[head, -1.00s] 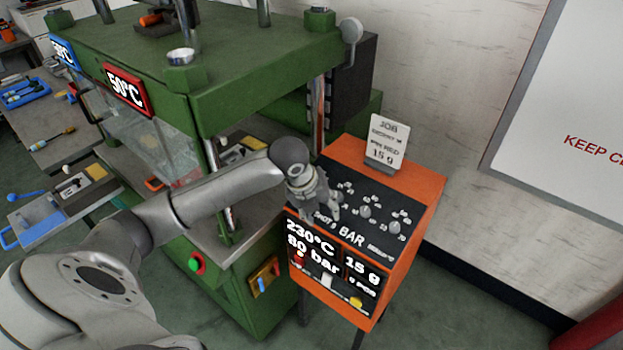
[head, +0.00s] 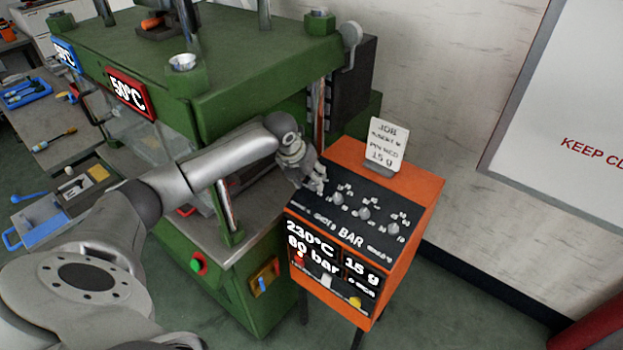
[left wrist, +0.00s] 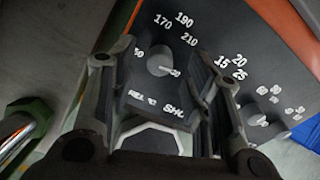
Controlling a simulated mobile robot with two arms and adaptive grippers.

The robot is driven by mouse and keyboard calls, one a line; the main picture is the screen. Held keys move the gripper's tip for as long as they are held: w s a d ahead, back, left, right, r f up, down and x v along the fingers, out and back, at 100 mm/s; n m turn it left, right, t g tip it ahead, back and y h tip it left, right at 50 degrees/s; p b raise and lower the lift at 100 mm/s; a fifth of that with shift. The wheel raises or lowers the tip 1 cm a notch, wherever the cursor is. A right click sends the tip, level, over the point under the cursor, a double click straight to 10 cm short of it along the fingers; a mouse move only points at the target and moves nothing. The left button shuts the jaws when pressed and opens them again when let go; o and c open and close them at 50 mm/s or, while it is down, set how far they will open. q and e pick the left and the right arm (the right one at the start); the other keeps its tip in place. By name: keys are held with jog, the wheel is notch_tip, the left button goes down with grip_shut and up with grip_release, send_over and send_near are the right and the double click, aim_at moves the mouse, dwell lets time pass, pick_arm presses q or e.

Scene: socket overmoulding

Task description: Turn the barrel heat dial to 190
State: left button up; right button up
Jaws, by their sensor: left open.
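The barrel heat dial (left wrist: 160,62) is a grey round knob on the dark sloping panel. Numbers from 170 to 210 show around it, with others partly covered. Its pale mark points right and slightly down, away from 190. "REL °C" is readable below it. My left gripper (left wrist: 155,72) is open, with one finger on each side of the knob; I cannot tell whether they touch it. In the head view my left gripper (head: 316,184) is over the panel's left end and hides this dial. The display (head: 312,240) reads 230°C. My right gripper is not in view.
The orange control box (head: 408,262) has more knobs to the right, including one (head: 364,213) in mid-panel. A job card (head: 386,146) stands at its back edge. The green press (head: 240,85) is close on the left, under and behind my arm.

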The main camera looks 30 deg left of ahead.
aim_at(313, 185)
pick_arm(q)
jog(key=shift+x, duration=1.15)
jog(key=shift+c, duration=0.3)
grip_shut()
